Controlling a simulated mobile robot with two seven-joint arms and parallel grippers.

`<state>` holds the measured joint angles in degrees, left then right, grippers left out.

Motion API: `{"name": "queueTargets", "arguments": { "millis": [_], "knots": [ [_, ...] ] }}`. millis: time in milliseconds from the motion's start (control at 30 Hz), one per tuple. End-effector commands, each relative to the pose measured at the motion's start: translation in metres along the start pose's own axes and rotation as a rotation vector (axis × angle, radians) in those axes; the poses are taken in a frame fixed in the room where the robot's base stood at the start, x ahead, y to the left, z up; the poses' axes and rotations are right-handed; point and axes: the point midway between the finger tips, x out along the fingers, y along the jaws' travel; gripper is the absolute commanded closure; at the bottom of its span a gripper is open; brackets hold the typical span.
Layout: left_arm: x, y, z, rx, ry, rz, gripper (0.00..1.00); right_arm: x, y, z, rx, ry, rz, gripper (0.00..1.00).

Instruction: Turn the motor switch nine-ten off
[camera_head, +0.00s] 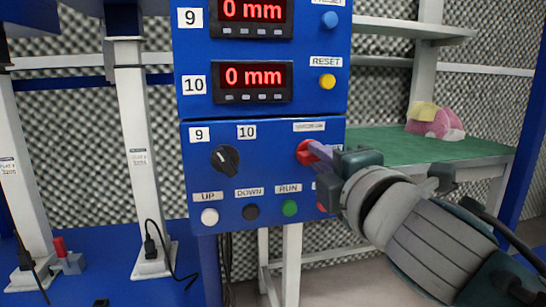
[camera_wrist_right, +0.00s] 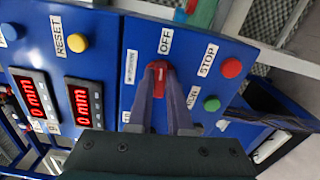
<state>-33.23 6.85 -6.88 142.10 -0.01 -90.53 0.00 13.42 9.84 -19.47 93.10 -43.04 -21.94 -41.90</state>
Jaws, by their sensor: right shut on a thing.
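The red motor switch (camera_head: 304,153) sits on the blue control panel under a small white label, in the head view. In the right wrist view, the red switch handle (camera_wrist_right: 160,74) lies between the two grey-purple fingers, with an OFF label (camera_wrist_right: 166,41) beside it. My right gripper (camera_head: 321,151) reaches in from the right and is shut on the switch. The fingers hide part of the switch and whatever lies below it. My left gripper is not in view.
A black selector (camera_head: 226,159) is left of the switch, with white, black and green RUN (camera_head: 289,208) buttons below. The red STOP button (camera_wrist_right: 231,68) is close to my gripper. Displays read 0 mm. A green-topped table (camera_head: 390,146) with a pink thing stands behind.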

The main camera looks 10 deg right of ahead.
Motion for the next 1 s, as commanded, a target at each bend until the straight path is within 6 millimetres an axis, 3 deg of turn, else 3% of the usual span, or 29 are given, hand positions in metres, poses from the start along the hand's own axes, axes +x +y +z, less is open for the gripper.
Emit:
{"name": "queueTargets", "arguments": {
  "millis": [300, 833, 867, 1000],
  "knots": [
    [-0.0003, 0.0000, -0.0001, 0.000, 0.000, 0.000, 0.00, 0.0001, -0.0001, 0.0001, 0.115, 0.000, 0.001, 1.00],
    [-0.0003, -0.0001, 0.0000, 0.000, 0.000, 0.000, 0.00, 0.0001, -0.0004, 0.0001, 0.137, 0.000, 0.000, 1.00],
    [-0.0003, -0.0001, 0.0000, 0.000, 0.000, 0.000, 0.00, 0.0001, -0.0004, 0.0001, 0.137, 0.000, 0.000, 0.80],
    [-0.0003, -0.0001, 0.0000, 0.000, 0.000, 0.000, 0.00, 0.0001, -0.0005, 0.0000, 0.136, 0.000, 0.000, 0.65]
  ]
}}
